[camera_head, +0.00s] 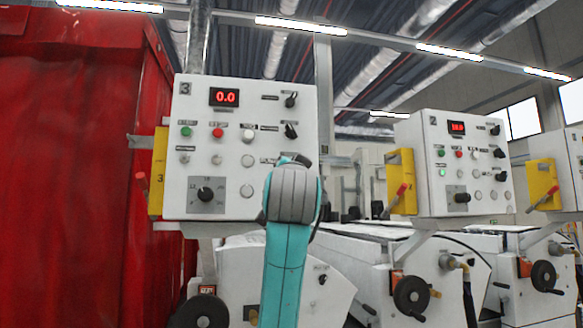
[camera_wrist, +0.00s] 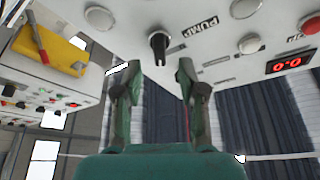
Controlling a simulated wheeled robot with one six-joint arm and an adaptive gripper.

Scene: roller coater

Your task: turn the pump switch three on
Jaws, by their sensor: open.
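The control panel marked 3 (camera_head: 235,185) is white, with a red display (camera_head: 224,97) reading 0.0. Two black knobs sit on its upper right, and the lower one (camera_head: 291,130) appears to be the pump switch. In the wrist view, a black switch (camera_wrist: 159,48) next to the label PUMP (camera_wrist: 200,27) lies just beyond my fingertips, between them in the picture. Its handle points roughly up and down there. My gripper (camera_wrist: 160,72) is open and empty, and seems not to touch the switch. In the head view my arm hides the panel's lower right, and my fingers are not clear.
A large black dial (camera_head: 205,195) and several buttons share the panel. A yellow box (camera_head: 159,170) is fixed to its left side, near a red curtain (camera_head: 70,180). Panel 2 (camera_head: 462,165) stands to the right, with a gap between. Machines with handwheels (camera_head: 411,296) stand below.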

